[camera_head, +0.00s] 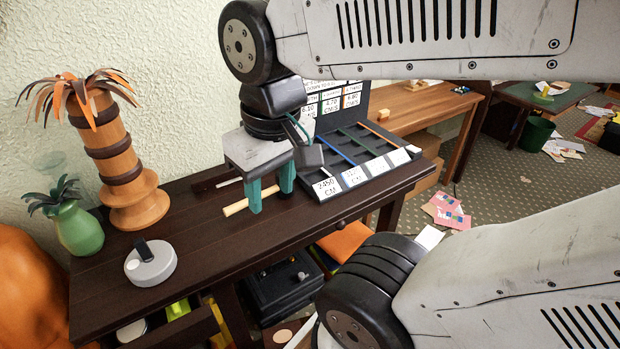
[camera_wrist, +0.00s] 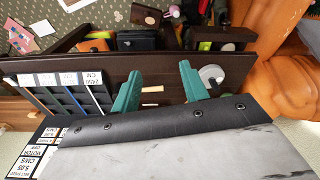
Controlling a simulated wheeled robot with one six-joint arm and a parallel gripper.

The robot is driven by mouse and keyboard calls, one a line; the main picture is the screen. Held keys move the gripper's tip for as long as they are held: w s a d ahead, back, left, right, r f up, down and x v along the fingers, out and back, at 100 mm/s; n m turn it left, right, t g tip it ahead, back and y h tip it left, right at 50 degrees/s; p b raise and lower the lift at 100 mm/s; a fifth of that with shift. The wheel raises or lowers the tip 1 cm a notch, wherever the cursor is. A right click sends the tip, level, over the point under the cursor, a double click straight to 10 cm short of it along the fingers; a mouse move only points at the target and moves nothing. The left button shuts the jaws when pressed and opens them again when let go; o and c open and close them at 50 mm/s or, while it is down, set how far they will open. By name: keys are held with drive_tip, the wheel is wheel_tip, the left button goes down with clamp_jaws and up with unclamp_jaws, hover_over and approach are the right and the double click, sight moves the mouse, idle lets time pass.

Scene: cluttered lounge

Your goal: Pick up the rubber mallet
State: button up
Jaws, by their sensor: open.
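The rubber mallet shows as a pale wooden handle (camera_head: 238,207) lying on the dark wooden table (camera_head: 190,248), beside the display rack. Its head is mostly hidden behind my gripper, so I cannot make it out clearly. My gripper (camera_head: 271,199) points down over the handle with its two green fingers apart. In the wrist view a short pale strip, likely the handle (camera_wrist: 152,89), shows between the open fingers (camera_wrist: 160,72). Nothing is held. I cannot tell whether the fingers touch the mallet.
A display rack with coloured strips (camera_head: 368,155) stands just right of my gripper. A wooden palm ornament (camera_head: 120,160), a green pineapple ornament (camera_head: 78,228) and a round grey device (camera_head: 150,264) stand to the left. The table's middle front is clear.

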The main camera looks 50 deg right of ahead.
drive_tip(key=w+d+f+m, duration=0.3)
drive_tip(key=w+m, duration=0.2)
drive_tip(key=w, duration=0.4)
drive_tip(key=m, duration=1.4)
hover_over(263, 191)
drive_tip(key=shift+t, duration=0.4)
drive_tip(key=f, duration=1.2)
drive_tip(key=s+f, duration=0.1)
drive_tip(key=f, duration=0.5)
drive_tip(key=shift+a, duration=0.35)
drive_tip(key=f, duration=0.5)
drive_tip(key=w+f, duration=0.1)
drive_tip(key=f, duration=0.1)
drive_tip(key=shift+d+f, duration=0.35)
drive_tip(key=shift+f, duration=0.05)
clamp_jaws()
